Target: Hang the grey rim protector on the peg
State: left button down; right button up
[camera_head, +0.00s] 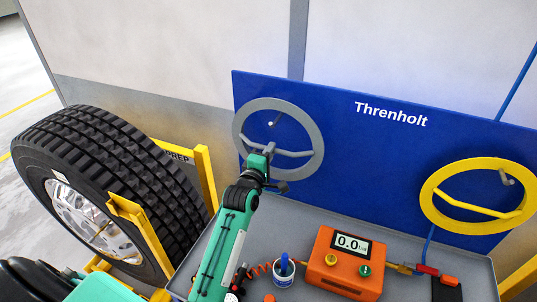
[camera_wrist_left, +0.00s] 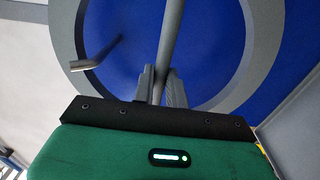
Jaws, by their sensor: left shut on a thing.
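The grey rim protector (camera_head: 316,148) is a flat ring with a bar across it. It stands upright, close in front of the blue board (camera_head: 350,160), at the board's left part. My left gripper (camera_head: 259,160) is shut on its bar; the left wrist view shows both fingers (camera_wrist_left: 160,86) around the bar, with the ring (camera_wrist_left: 262,62) beyond. A grey peg (camera_head: 271,123) shows inside the ring's opening, left of the bar in the left wrist view (camera_wrist_left: 97,54). I cannot tell whether the ring touches the peg. My right gripper is not in view.
A yellow ring (camera_head: 433,205) hangs on another peg (camera_head: 506,179) at the board's right. Below are a grey tray table (camera_head: 310,218), an orange gauge box (camera_head: 342,265) and a cup with a blue-topped item (camera_head: 284,273). A big tyre (camera_head: 150,190) in a yellow frame (camera_head: 206,178) stands left.

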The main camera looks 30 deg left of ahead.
pick_arm(q)
jog(key=shift+w+r, duration=0.1)
jog(key=shift+w, duration=0.8)
jog(key=c, duration=1.3)
grip_release()
jog(key=shift+c, duration=0.2)
jog(key=s+b, duration=0.4)
jog(key=s, duration=1)
jog(key=shift+d+f+b, duration=0.3)
jog(key=shift+d+f, duration=0.05)
